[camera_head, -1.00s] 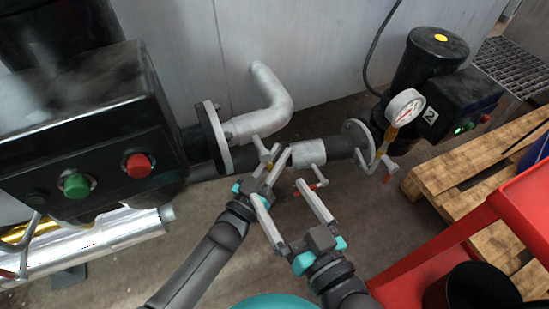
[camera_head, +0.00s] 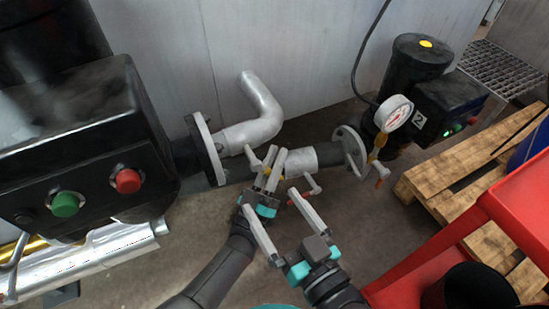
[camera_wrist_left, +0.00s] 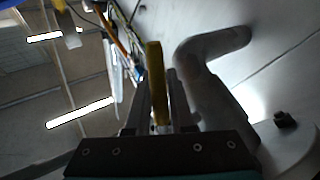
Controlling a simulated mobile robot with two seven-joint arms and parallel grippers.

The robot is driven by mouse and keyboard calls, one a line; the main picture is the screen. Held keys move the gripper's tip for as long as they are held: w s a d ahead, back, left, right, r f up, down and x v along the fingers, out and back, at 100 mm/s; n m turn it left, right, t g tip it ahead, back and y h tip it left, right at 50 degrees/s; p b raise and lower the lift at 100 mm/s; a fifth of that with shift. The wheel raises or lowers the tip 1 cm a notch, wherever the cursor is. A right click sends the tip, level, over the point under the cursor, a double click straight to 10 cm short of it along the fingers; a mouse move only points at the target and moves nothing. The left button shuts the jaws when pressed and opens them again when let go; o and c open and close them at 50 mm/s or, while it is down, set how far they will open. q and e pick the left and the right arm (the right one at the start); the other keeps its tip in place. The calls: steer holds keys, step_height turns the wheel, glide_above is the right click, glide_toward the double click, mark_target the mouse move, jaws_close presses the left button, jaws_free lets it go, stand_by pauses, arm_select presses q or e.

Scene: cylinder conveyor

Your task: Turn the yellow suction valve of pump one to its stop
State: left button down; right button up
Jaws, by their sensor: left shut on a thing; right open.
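The yellow valve handle (camera_wrist_left: 155,85) stands upright as a narrow bar between the fingers of my left gripper (camera_wrist_left: 160,100) in the left wrist view. In the head view, my left gripper (camera_head: 274,156) is shut on it at the pipe between the two machines; only a small bit of yellow shows between the fingers. The valve body is mostly hidden there. My right gripper (camera_head: 268,199) is open and empty, lower and nearer, with its fingers reaching close to my left gripper's base.
A black box with green (camera_head: 64,204) and red (camera_head: 127,181) buttons stands at left. A bent grey pipe (camera_head: 262,105) rises behind. Pump two (camera_head: 415,70), with a gauge (camera_head: 393,113), is at right. A pallet (camera_head: 450,175) and red cart (camera_head: 510,215) fill the right.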

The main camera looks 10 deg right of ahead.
arm_select(q)
steer(key=shift+d, duration=0.1)
steer(key=c, duration=0.8)
jaws_free()
steer(key=v, duration=0.7)
steer(key=shift+s+f, duration=0.1)
steer(key=shift+s, duration=0.15)
